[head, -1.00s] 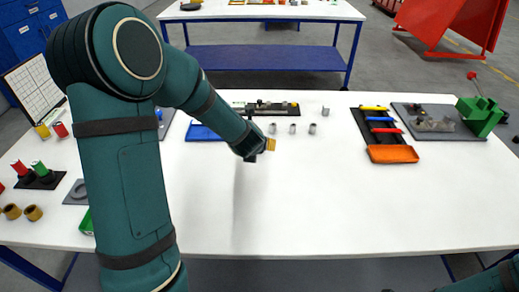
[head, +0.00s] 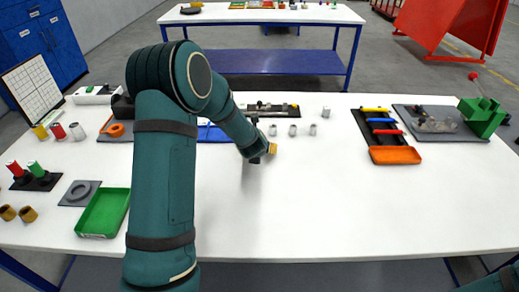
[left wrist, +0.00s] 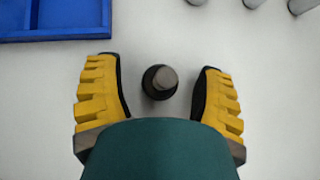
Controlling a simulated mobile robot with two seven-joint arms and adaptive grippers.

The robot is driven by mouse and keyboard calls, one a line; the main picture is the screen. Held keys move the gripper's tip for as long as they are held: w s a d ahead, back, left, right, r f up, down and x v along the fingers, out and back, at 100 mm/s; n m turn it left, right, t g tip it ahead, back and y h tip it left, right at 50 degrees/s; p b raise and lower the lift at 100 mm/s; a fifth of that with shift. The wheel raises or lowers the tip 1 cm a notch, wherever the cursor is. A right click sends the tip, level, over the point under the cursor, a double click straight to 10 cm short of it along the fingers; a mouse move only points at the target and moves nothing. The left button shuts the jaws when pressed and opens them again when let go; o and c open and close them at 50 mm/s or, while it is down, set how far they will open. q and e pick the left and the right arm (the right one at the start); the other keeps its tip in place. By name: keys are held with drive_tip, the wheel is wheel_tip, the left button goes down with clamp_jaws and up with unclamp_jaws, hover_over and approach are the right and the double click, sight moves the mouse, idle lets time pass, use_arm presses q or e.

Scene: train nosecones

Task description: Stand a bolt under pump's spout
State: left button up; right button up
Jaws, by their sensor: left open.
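My left gripper (head: 264,154) is low over the middle of the white table; in the left wrist view its two yellow fingers (left wrist: 160,72) are apart. A dark round-based piece with a grey shaft (left wrist: 160,80), which looks like a bolt standing upright, is between the fingers with a gap on both sides. In the head view my gripper hides it. I cannot make out a pump with certainty; a black block with an orange ring (head: 117,129) in front stands at the left, partly behind my arm. My right gripper is out of view.
Small grey cylinders (head: 292,130) stand just behind my left gripper. A blue tray (head: 213,134) lies behind my arm. A green tray (head: 104,212) is at the left, an orange tray (head: 394,155) at the right. The table's front middle is clear.

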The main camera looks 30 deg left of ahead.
use_arm(q)
clamp_jaws()
drive_tip(key=shift+r, duration=0.1)
